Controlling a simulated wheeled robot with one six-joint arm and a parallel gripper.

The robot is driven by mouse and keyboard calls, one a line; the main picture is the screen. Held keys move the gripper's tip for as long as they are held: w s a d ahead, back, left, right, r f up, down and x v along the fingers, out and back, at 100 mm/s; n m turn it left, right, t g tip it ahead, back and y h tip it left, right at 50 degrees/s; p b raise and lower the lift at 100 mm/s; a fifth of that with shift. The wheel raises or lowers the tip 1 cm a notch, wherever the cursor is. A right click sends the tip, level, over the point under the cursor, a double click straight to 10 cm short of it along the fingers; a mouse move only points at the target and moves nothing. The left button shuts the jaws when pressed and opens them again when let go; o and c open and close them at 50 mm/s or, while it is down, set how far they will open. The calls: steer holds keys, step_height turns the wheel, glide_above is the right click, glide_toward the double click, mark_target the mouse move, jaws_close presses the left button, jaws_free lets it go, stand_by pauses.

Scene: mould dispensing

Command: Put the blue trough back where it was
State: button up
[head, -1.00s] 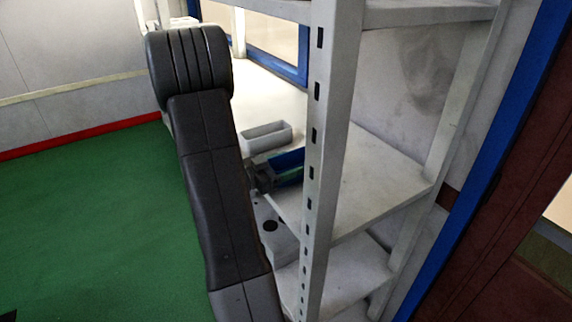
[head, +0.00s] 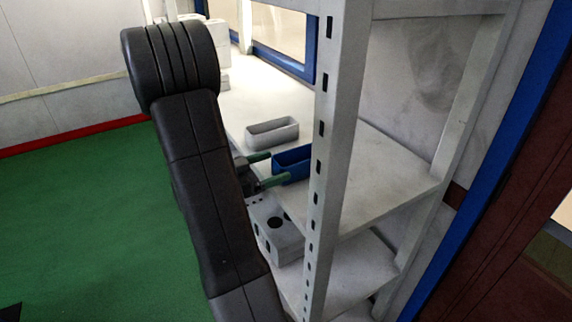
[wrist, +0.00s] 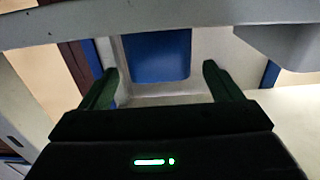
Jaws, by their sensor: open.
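The blue trough (head: 292,165) stands upright on the white shelf (head: 375,190), beside a grey trough (head: 272,133). Its right end is hidden behind the shelf post in the head view. My gripper (head: 266,169) is open and empty at the left edge of the shelf. Its two green fingers point toward the trough's near end, and they look clear of it or only just short of it. In the wrist view the blue trough (wrist: 155,57) shows beyond and between the spread fingertips (wrist: 160,80).
The upright shelf post (head: 332,130) stands close to the right of my gripper. A light grey block with dark holes (head: 276,229) is below the gripper. White stacked items (head: 215,45) are at the far back. Green floor on the left is clear.

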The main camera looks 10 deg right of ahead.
steer(key=shift+b+v, duration=0.35)
steer(key=shift+v, duration=2.4)
